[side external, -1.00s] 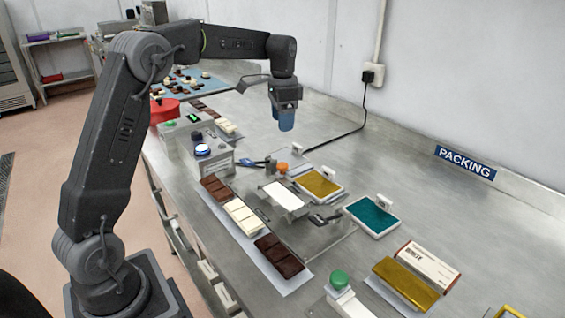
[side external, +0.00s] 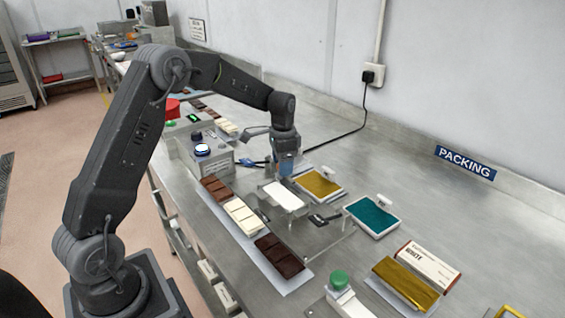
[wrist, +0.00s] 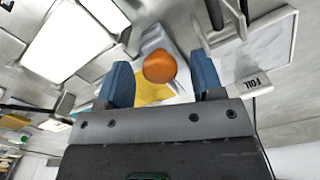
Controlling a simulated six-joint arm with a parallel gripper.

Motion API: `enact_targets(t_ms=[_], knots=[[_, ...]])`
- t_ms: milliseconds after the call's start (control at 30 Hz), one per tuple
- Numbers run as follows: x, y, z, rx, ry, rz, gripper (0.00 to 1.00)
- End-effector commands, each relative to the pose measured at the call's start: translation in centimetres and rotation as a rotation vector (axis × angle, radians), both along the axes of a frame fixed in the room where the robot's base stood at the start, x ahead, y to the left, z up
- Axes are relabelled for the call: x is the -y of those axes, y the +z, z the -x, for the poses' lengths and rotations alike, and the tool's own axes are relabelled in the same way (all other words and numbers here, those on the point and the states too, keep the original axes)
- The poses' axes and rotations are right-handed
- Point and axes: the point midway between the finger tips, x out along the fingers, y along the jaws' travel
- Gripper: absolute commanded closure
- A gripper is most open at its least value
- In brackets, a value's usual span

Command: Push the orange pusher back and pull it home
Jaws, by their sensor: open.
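The orange pusher knob (wrist: 159,66) shows in the wrist view, between and beyond the two blue fingertips of my gripper (wrist: 160,82). The fingers are apart, with clear space on both sides of the knob. In the side external view my gripper (side external: 286,168) is low over the pusher's place and hides the knob. The pusher's grey mount shows around the knob in the wrist view. A white plate (side external: 283,196) lies just in front of it. I cannot tell whether the fingertips reach down around the knob.
A gold foil tray (side external: 319,183) and a teal tray (side external: 373,215) lie to the right. Chocolate bars on a long tray (side external: 262,263) run along the front. A grey control box (side external: 213,162) with a lit button stands left.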

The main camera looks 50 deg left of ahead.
Motion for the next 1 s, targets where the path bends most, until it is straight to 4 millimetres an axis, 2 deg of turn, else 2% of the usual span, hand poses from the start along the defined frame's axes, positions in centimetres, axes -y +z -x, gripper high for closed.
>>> enact_targets(t_ms=[200, 800, 1000], knots=[[0.00, 0.00, 0.00, 0.000, 0.000, 0.000, 0.41], [0.00, 0.05, 0.00, 0.000, 0.000, 0.000, 0.98], [-0.01, 0.05, -0.17, 0.000, 0.000, 0.000, 1.00]])
